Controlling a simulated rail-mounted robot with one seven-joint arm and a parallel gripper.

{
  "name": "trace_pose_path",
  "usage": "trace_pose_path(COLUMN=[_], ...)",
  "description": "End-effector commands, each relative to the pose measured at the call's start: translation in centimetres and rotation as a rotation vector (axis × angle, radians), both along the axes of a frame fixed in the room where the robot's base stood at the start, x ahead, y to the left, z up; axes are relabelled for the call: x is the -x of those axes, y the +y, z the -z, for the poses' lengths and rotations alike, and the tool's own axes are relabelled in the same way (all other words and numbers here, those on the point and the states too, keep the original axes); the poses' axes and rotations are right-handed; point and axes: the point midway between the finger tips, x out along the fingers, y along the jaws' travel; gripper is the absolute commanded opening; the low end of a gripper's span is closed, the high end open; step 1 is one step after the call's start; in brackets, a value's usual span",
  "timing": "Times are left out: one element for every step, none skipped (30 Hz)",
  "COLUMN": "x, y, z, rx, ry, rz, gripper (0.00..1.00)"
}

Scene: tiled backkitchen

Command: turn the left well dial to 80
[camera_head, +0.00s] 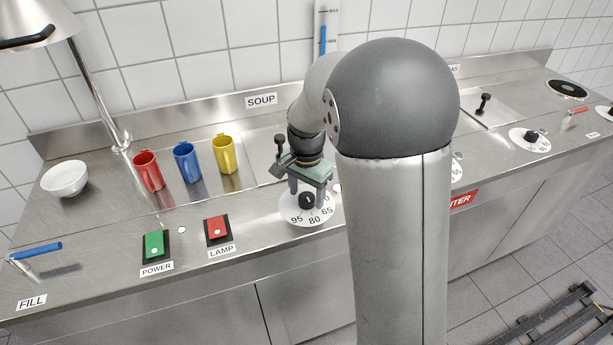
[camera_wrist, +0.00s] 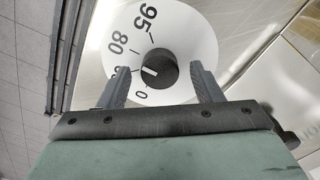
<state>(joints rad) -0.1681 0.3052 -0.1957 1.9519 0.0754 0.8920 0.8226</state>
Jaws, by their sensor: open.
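The left well dial (camera_head: 290,211) is a white disc with a black knob (camera_head: 307,201), set in the counter front below the SOUP label. In the wrist view the dial (camera_wrist: 190,35) shows 95, 80, a number mostly hidden by a finger, and 0. The white line on the knob (camera_wrist: 158,68) points left in that view, toward the partly hidden number below 80. My gripper (camera_head: 306,194) is open over the dial. In the wrist view its fingers (camera_wrist: 158,74) stand on both sides of the knob, with gaps visible.
A green POWER switch (camera_head: 154,245) and a red LAMP switch (camera_head: 217,229) lie left of the dial. Red (camera_head: 148,172), blue (camera_head: 187,163) and yellow (camera_head: 225,155) mugs stand behind them. My arm hides the middle counter; another dial (camera_head: 530,139) is at right.

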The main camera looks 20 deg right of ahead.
Motion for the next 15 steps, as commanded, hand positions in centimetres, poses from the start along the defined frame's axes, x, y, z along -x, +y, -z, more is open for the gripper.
trace_pose_path(x=[-0.1,-0.1,-0.1,-0.1,-0.1,-0.1,-0.1,-0.1,-0.1,-0.1,-0.1,-0.1,-0.1,-0.1,-0.1], y=[0.0,0.0,0.0,0.0,0.0,0.0,0.0,0.0,0.0,0.0,0.0,0.0,0.0,0.0,0.0], z=[-0.5,-0.8,-1.4,-1.9,-2.5,-3.4,-4.1,-4.9,-5.9,-6.6,-7.4,-8.4,-9.2,-9.9,-10.9], rx=[0.0,0.0,0.0,0.0,0.0,0.0,0.0,0.0,-0.001,-0.001,-0.001,-0.001,-0.001,-0.001,0.0], ry=[-0.004,-0.005,-0.005,-0.005,-0.006,-0.008,-0.006,-0.008,-0.009,-0.007,-0.009,-0.009,-0.009,-0.007,-0.008], rz=[0.0,0.0,-0.001,-0.001,-0.001,-0.001,-0.001,-0.001,-0.001,-0.001,0.0,0.0,0.0,0.0,0.0], gripper=[0.59,0.59,0.59,0.59,0.59,0.59,0.59,0.59,0.59,0.59,0.59,0.59,0.59,0.59,0.59])
